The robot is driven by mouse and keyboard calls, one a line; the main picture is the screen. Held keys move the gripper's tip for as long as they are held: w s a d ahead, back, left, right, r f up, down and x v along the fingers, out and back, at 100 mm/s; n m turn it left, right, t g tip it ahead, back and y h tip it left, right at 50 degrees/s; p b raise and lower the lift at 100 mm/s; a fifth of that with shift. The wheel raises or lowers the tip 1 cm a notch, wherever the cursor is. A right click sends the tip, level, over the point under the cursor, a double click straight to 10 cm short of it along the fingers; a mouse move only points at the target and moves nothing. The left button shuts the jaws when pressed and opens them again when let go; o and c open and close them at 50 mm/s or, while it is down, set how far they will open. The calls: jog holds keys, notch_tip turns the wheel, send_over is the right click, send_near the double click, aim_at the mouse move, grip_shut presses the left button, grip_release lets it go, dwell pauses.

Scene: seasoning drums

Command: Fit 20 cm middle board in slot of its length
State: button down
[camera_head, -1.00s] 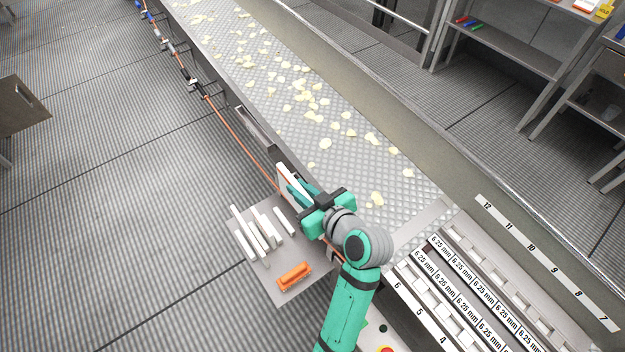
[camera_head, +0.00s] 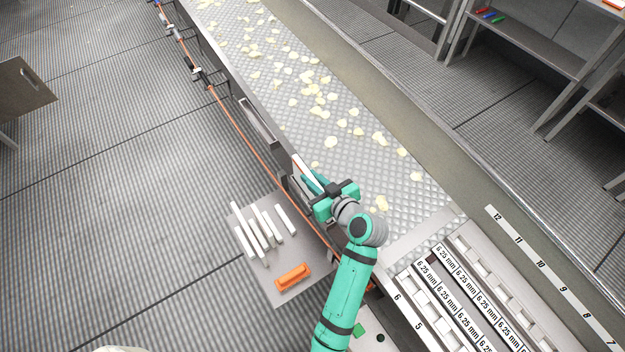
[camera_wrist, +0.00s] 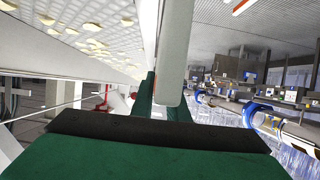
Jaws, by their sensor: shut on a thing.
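My gripper (camera_head: 318,184) is shut on a white board (camera_head: 301,166) at the near side edge of the conveyor. In the wrist view the board (camera_wrist: 174,55) stands as a pale bar between my green fingers (camera_wrist: 160,105) and runs up out of the picture. My gripper hides the board's lower part in the head view, so I cannot tell whether it touches the conveyor edge or sits in a slot. Several other white boards (camera_head: 265,225) of different lengths lie on a grey tray (camera_head: 285,262) left of my arm.
An orange block-like thing (camera_head: 293,277) lies on the tray. Pale chips are scattered over the conveyor (camera_head: 345,150). A dark rectangular recess (camera_head: 258,122) shows on the conveyor's side. Labelled racks (camera_head: 470,290) stand at the lower right. An orange cable (camera_head: 232,125) runs along the conveyor.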

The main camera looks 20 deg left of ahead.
jog(key=shift+s+f, duration=0.15)
jog(key=shift+f, duration=0.75)
jog(key=shift+f, duration=0.1)
jog(key=c, duration=1.7)
grip_release()
